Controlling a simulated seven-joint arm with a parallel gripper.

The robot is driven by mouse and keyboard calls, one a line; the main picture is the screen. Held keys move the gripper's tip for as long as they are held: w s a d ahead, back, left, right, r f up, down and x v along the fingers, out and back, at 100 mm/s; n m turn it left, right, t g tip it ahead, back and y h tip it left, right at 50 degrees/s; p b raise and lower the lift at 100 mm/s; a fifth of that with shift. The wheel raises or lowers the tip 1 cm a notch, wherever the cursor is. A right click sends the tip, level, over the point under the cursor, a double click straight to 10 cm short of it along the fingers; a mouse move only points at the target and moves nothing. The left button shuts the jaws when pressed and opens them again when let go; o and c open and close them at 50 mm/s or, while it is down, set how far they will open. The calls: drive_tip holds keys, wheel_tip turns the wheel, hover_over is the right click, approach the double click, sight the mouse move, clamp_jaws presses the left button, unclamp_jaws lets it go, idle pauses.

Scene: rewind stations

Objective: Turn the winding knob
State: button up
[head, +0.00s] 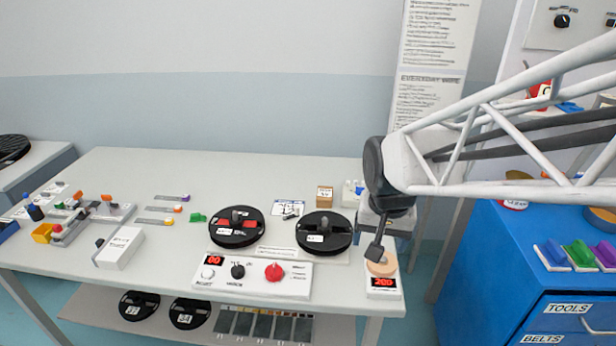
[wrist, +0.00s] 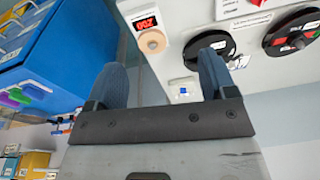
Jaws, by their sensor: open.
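A white control box (head: 252,277) stands at the table's front edge in the head view. It carries a red display reading 00, a white round button (head: 208,273), a black knob (head: 238,271) and a red knob (head: 274,271). Its small labels are too blurred for me to tell which knob is for winding. My gripper (head: 376,250) is to the right of this box, over or near a tan disc (head: 384,266) on a small scale-like box. In the wrist view my gripper (wrist: 162,75) has its fingers wide apart with nothing between them.
Two black reels, one with red (head: 236,228) and one without (head: 324,233), lie behind the control box. A white box (head: 120,248) and coloured parts are at the left. A blue drawer cabinet (head: 490,262) stands at the right. The table's back is clear.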

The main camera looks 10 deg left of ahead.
drive_tip(key=w+a+f, duration=0.7)
drive_tip(key=a, duration=0.3)
drive_tip(key=m+g, duration=0.1)
drive_tip(key=g, duration=0.1)
hover_over(273, 269)
wheel_tip(273, 269, down, 10)
drive_tip(key=shift+w+f, duration=0.1)
drive_tip(key=shift+f, duration=0.1)
drive_tip(key=shift+f, duration=0.15)
drive_tip(key=shift+f, duration=3.75)
drive_tip(key=shift+c, duration=0.3)
drive_tip(key=c, duration=0.9)
drive_tip(key=shift+o, duration=0.2)
